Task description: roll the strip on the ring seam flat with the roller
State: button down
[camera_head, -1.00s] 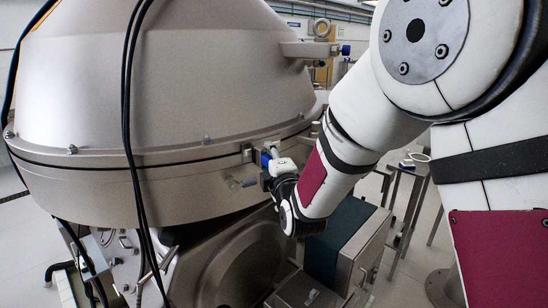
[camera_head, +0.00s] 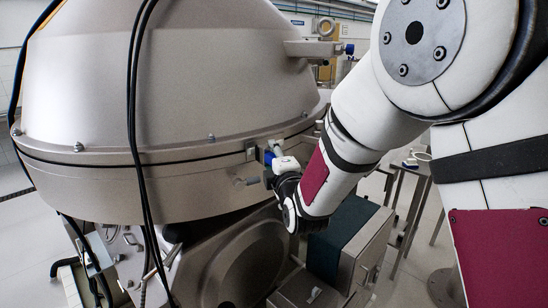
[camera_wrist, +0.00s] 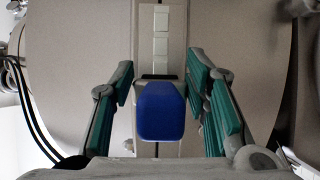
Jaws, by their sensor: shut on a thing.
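The roller's blue handle (camera_wrist: 160,112) stands between the green-padded fingers of my gripper (camera_wrist: 160,85) in the wrist view. My gripper is shut on the roller. A dark edge beyond the handle looks like the roller's head. Past it, the pale segmented strip (camera_wrist: 161,45) lies along a narrow grey plate. In the head view my gripper (camera_head: 274,172) is at the front right of the big metal bowl, close to the ring seam (camera_head: 90,165), with a bit of blue (camera_head: 269,158) showing. Contact between roller and strip cannot be made out.
The bowl (camera_head: 190,80) fills the left and centre. Black cables (camera_head: 133,120) hang down its front. A small clamp block (camera_head: 251,150) and a stub (camera_head: 245,181) sit left of my gripper. A dark-topped metal box (camera_head: 345,235) stands below. A small table (camera_head: 412,165) is behind right.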

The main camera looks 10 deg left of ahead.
jog(key=shift+w+a, duration=0.3)
jog(key=shift+w, duration=0.15)
dwell(0.6)
jog(key=w+d+b, duration=0.2)
jog(key=w+d, duration=0.2)
jog(key=d, duration=0.1)
jog(key=shift+w, duration=0.35)
jog(key=s+a+p, duration=0.1)
jog(key=s+a, duration=0.1)
jog(key=s+a+p, duration=0.2)
jog(key=a, duration=0.1)
jog(key=shift+s+a, duration=0.15)
jog(key=shift+s, duration=0.2)
dwell(0.3)
